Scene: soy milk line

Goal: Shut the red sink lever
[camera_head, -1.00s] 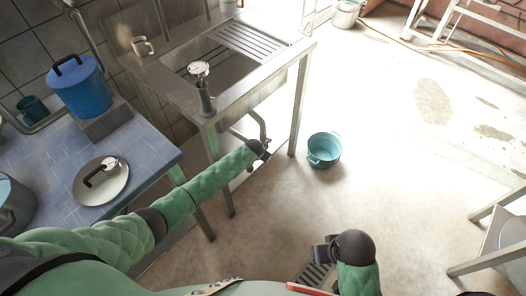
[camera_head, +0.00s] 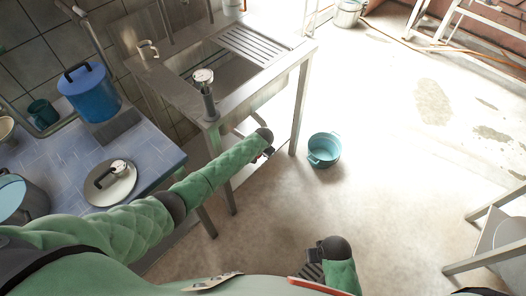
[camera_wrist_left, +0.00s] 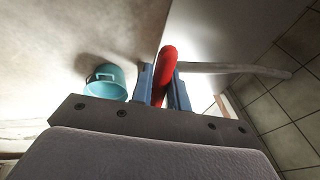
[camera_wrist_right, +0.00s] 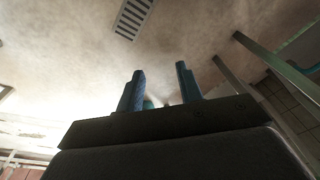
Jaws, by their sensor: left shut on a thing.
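The red lever (camera_wrist_left: 167,62) shows in the left wrist view between the blue fingers of my left gripper (camera_wrist_left: 163,88), which is shut on it. A grey pipe (camera_wrist_left: 230,68) runs to the right from behind the lever. In the head view my left arm reaches under the sink (camera_head: 235,62), its gripper (camera_head: 268,152) near the sink's front leg; the lever is hidden there or too small to make out. My right gripper (camera_wrist_right: 159,92) is open and empty in the right wrist view; in the head view it is low at the front, over the floor.
A teal pot (camera_head: 324,150) stands on the floor right of the sink, also in the left wrist view (camera_wrist_left: 105,82). A blue-tiled table (camera_head: 150,150) with a blue canister (camera_head: 90,92) and a lid (camera_head: 110,183) is at left. A floor drain (camera_wrist_right: 133,18) lies near my right gripper.

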